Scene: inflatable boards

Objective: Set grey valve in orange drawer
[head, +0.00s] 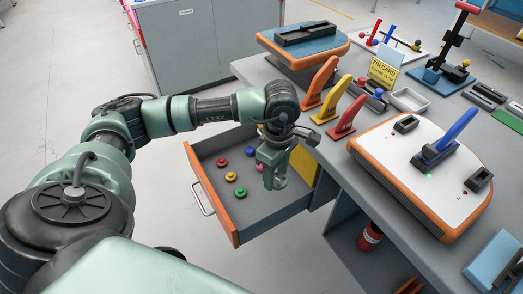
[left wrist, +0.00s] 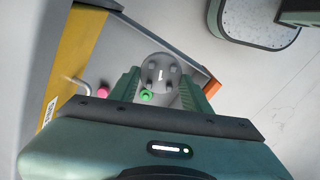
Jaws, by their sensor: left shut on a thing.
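The orange drawer (head: 222,215) is pulled open from the grey bench, with an orange front and a grey floor. My left gripper (head: 274,182) points down over the right part of the drawer. It is shut on the grey valve (left wrist: 161,74), a round grey piece with small dark studs, seen between the fingers in the left wrist view (left wrist: 160,88). The valve's lower part shows under the fingertips in the head view (head: 281,184). I cannot tell whether it touches the drawer floor. My right gripper is not in view.
In the drawer lie red (head: 222,163), yellow (head: 231,176) and green (head: 241,192) valves, with a pink one (left wrist: 103,93) near the yellow panel (head: 303,166). The bench top holds coloured fins (head: 341,119) and an inflatable board (head: 400,185).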

